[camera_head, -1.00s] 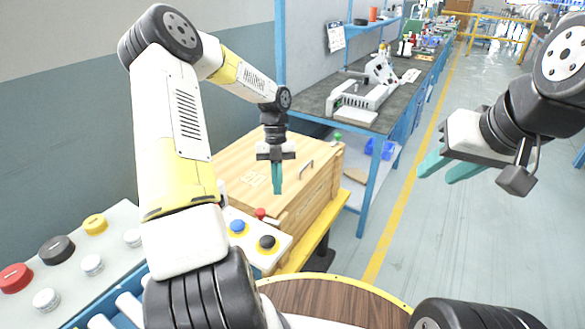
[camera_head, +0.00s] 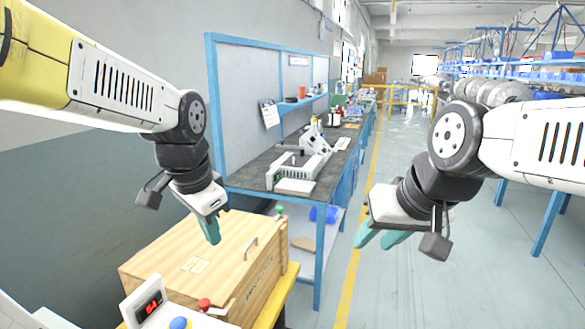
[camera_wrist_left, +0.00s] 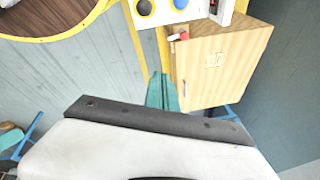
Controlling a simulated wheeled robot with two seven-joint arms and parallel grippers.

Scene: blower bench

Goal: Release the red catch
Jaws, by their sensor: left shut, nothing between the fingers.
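The red catch (camera_head: 204,304) shows as a small red knob at the near edge of the wooden crate (camera_head: 190,245), with a pale lever beside it. In the left wrist view the red catch (camera_wrist_left: 184,36) sits at the crate's upper left corner. My left gripper (camera_head: 212,236) hangs over the crate lid, apart from the catch, with its teal fingers together and empty. In the left wrist view its fingers (camera_wrist_left: 162,90) point toward the crate's side. My right gripper (camera_head: 377,240) is at the right over the aisle, its fingers slightly apart and empty.
A panel with a red display (camera_head: 149,303) and a blue button (camera_head: 180,323) stand at the near edge. The workbench (camera_head: 270,180) is behind the crate. The aisle floor at right is clear.

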